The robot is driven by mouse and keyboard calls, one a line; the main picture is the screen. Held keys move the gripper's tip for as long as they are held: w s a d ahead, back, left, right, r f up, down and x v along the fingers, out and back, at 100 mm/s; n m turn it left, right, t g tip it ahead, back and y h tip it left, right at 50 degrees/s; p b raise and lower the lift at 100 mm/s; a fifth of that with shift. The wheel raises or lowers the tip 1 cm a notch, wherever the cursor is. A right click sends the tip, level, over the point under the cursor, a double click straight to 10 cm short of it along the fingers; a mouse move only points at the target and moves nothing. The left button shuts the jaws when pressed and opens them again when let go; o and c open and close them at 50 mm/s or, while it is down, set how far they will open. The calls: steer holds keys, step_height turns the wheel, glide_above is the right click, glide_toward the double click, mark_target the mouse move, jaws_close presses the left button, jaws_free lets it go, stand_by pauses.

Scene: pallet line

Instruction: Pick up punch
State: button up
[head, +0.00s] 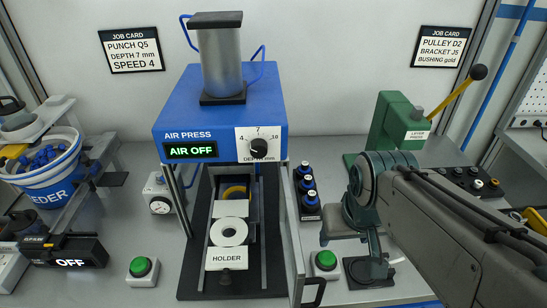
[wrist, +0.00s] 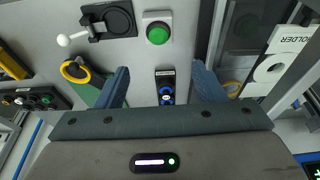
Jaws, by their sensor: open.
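Several black punches with blue rings (head: 305,187) stand in a row in a narrow black rack right of the air press. The labels on them are too small to read. The row also shows in the wrist view (wrist: 166,97), lying between the fingers as seen from the camera. My gripper (wrist: 160,72) is open and empty, its two fingers apart on either side of the rack in the picture. In the head view my arm comes in from the right, and the gripper end is right of the punches. A job card (head: 135,49) reads "PUNCH Q5, DEPTH 7 mm, SPEED 4".
The blue air press (head: 185,122), its display reading AIR OFF, stands left of the punches with a white holder (head: 229,232) below. A green button (head: 325,261) is in front of the punches. A green lever press (head: 393,122) stands behind my arm. A feeder bucket (head: 45,175) is at left.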

steer(key=w+r+n, duration=0.4)
steer(key=w+n, duration=0.1)
steer(key=w, duration=0.6)
steer(key=n+g, duration=0.3)
steer(key=n, duration=1.3)
glide_above(305, 163)
steer(key=f, duration=1.6)
steer(key=shift+w+a, duration=0.15)
steer(key=shift+w, duration=0.2)
steer(key=f, duration=0.3)
steer(key=f+p, duration=0.1)
steer(key=shift+s+d+f, duration=0.2)
steer(key=shift+s+f, duration=0.15)
steer(key=shift+f, duration=0.45)
steer(key=shift+c, duration=0.2)
